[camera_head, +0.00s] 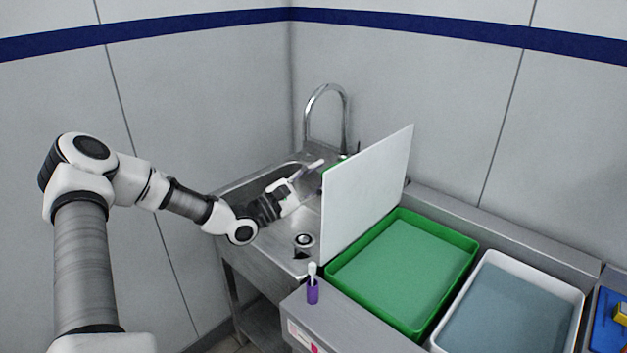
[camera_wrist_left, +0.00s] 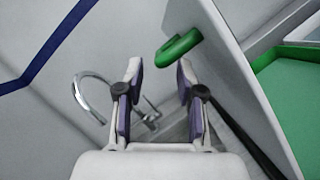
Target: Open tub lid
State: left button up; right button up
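A green tub (camera_head: 440,227) sits in the counter with its top open. Its white lid (camera_head: 368,190) stands upright, slightly tilted, along the tub's left edge. In the left wrist view the lid (camera_wrist_left: 235,75) has a green handle (camera_wrist_left: 179,47) on the face away from the tub. My left gripper (camera_head: 316,166) is over the sink side of the lid, close to its far upper part. In the wrist view the left gripper (camera_wrist_left: 159,68) has its fingers apart, with nothing between them; the handle is just beyond the fingertips. My right gripper is out of view.
A steel sink with a curved faucet (camera_head: 326,90) lies left of the lid. A purple cup (camera_head: 313,291) with a brush stands at the counter's front left. A white tub (camera_head: 577,300) and a blue tray (camera_head: 606,330) are to the right. Walls close off the back.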

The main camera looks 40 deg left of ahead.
pick_arm(q)
jog(key=shift+v, duration=1.3)
